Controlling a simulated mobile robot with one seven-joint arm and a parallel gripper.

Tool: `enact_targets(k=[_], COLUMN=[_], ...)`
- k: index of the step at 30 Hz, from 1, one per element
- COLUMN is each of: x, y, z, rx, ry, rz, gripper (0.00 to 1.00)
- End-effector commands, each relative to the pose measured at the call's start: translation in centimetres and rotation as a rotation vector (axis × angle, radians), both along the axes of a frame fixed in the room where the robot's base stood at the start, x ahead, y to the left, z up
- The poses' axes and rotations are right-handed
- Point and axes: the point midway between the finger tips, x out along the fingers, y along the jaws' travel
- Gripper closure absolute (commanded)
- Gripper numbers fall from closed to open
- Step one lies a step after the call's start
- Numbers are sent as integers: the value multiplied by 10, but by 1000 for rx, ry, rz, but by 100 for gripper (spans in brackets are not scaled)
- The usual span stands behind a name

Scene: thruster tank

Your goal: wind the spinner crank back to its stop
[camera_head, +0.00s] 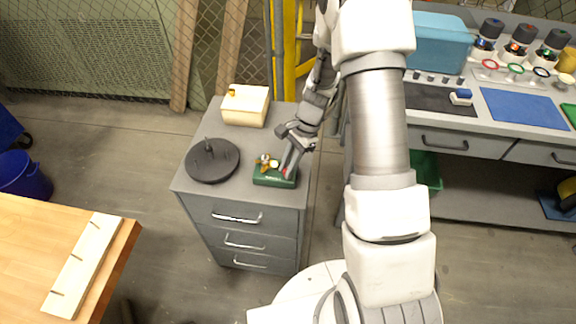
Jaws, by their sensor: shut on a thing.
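The spinner looks to be the small dark green box (272,181) on top of the grey drawer cabinet (240,209). It has a brass-coloured fitting (264,159) and a pale round part on its top. My gripper (288,173) reaches down from the upper right to the box's right side. It is shut on a small red part there, which looks like the crank knob. The fingers hide most of the knob and the crank arm, so the crank's angle and its stop cannot be made out.
On the cabinet, a black round disc (212,161) with a peg lies left of the green box, and a cream box (245,106) stands behind. A workbench (455,146) is at right, a wooden table (40,240) at lower left. Yellow posts (289,50) rise behind the cabinet.

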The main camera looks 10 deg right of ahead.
Motion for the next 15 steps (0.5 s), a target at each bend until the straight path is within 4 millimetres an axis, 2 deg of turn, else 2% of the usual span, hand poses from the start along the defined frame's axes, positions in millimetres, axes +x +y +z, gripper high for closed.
enact_targets(k=[4,5,9,15], x=[1,1,1,0], y=[0,0,0,0], z=[1,1,0,0], rx=[0,0,0,0], ry=[-2,-2,-1,0], rz=[-1,-1,1,1], gripper=[100,76,51,50])
